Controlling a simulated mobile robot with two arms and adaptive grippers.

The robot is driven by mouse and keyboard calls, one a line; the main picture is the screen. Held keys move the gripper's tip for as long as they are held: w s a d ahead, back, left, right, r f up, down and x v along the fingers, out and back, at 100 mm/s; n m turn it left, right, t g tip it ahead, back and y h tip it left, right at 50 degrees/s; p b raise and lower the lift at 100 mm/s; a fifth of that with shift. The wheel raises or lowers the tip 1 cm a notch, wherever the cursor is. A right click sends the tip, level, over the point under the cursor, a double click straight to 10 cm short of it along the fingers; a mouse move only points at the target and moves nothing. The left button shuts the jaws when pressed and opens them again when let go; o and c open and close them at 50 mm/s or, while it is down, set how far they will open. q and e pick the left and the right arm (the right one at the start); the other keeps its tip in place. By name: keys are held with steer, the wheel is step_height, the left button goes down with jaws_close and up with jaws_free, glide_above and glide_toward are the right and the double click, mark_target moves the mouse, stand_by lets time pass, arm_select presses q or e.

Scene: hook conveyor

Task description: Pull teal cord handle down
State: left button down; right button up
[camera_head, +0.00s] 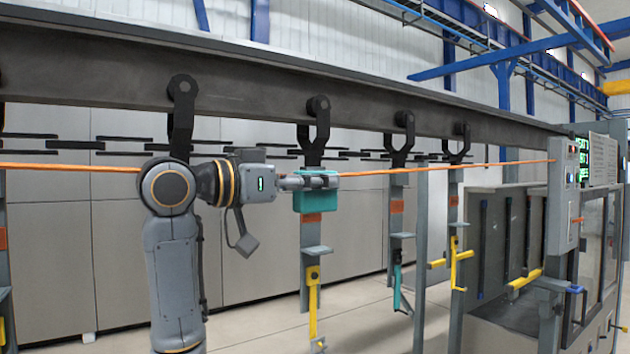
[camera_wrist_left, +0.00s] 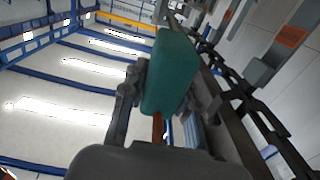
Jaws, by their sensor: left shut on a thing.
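The teal cord handle (camera_head: 316,199) is a block at the middle of the head view, on the orange cord (camera_head: 430,169) that runs across the scene. My left gripper (camera_head: 325,181) reaches it from the left and is shut on it. In the left wrist view the teal handle (camera_wrist_left: 170,72) sits between the fingers of my left gripper (camera_wrist_left: 168,95), with a short orange piece of cord (camera_wrist_left: 158,128) below it. My right gripper is in neither view.
A dark overhead rail (camera_head: 240,100) carries several black hooks (camera_head: 317,125) with grey hangers. A yellow tool (camera_head: 313,300) hangs just below the handle. A machine cabinet (camera_head: 565,200) with a lit display stands at the right. Grey panels (camera_head: 50,240) line the back.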

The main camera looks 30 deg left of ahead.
arm_select(q)
steer(key=shift+f, duration=0.1)
steer(key=c, duration=1)
jaws_free()
steer(key=shift+w, duration=0.1)
steer(key=v, duration=1.2)
